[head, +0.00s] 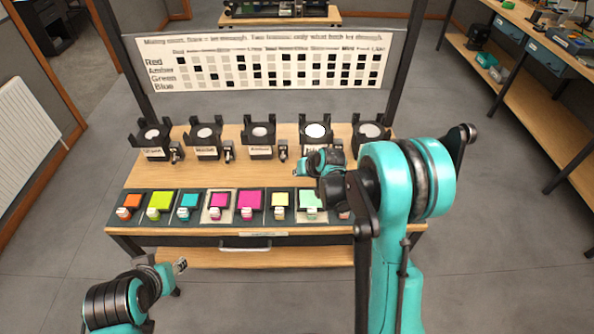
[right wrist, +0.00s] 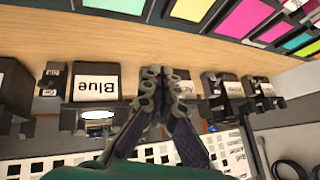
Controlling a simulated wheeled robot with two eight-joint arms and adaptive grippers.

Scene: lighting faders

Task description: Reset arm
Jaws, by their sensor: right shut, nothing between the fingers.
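My right gripper (head: 312,163) is over the bench, in front of the fourth black lamp holder (head: 317,144). In the right wrist view its fingers (right wrist: 165,70) meet at the tips, with nothing between them. That view is upside down and shows a holder labelled "Blue" (right wrist: 97,84) beside the fingers. I cannot tell whether the fingers touch anything. My left gripper (head: 181,265) is low at the left, in front of the bench and apart from it. Its jaws are too small to read. My right arm hides part of the bench's right side.
Several black holders with round pale discs stand in a row on the wooden bench (head: 195,177), with small levers (head: 229,152) beside them. Coloured pads (head: 160,200) line the front edge. A chart board (head: 275,62) stands behind. The floor (head: 500,240) at right is clear.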

